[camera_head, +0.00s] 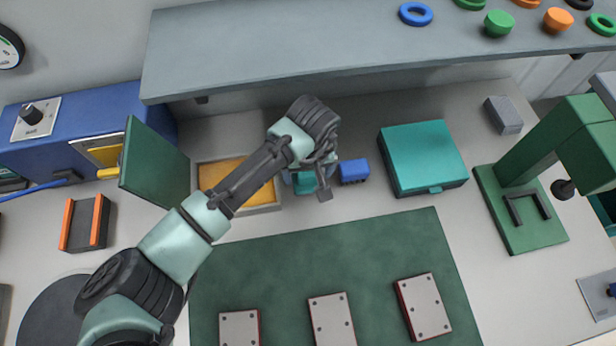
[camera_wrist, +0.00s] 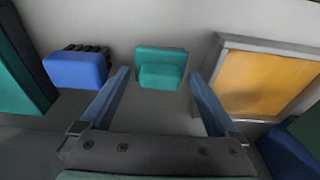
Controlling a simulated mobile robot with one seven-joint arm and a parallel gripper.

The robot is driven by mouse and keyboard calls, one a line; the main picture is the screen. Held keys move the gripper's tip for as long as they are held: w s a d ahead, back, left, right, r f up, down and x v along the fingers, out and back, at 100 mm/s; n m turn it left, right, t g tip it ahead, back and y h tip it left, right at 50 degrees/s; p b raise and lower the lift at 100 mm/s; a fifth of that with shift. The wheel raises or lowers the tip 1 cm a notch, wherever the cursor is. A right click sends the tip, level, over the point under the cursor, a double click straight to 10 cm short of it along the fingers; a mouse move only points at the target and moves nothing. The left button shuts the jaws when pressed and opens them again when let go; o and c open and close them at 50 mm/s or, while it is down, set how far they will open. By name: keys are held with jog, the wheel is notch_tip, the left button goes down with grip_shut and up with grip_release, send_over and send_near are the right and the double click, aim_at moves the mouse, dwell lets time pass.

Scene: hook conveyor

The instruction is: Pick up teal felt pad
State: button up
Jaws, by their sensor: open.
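The teal felt pad (camera_wrist: 160,57) shows in the wrist view as a small teal block with a stepped front, on the light grey worktop. My gripper (camera_wrist: 159,80) is open and empty, with one finger to each side of the pad's lower part in the picture. I cannot tell from this view how far the fingertips are above the worktop. In the head view only a bit of the teal pad (camera_head: 306,183) shows below my gripper (camera_head: 309,188); my wrist and fingers hide the rest.
A blue brush-like block (camera_head: 353,171) lies close to the right of the pad. A wooden-bottomed tray (camera_head: 267,192) is close to its left. A teal-lidded box (camera_head: 422,157) stands further right. A grey shelf (camera_head: 330,45) overhangs the back. A green mat (camera_head: 330,255) lies in front.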

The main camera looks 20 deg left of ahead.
aim_at(308, 172)
jog(key=shift+f, duration=0.25)
jog(key=c, duration=1.1)
jog(key=shift+w+r, duration=0.1)
jog(key=shift+r, duration=0.4)
notch_tip(308, 172, up, 2)
jog(key=shift+r+b, duration=0.25)
jog(key=shift+b, duration=0.2)
jog(key=s+d+b, duration=0.1)
jog(key=s+d, duration=0.2)
jog(key=s, duration=0.2)
jog(key=s+d+b, duration=0.2)
jog(key=s+d, duration=0.1)
jog(key=s, duration=0.2)
jog(key=s+d+b, duration=0.1)
jog(key=s+d, duration=0.3)
jog(key=s, duration=0.1)
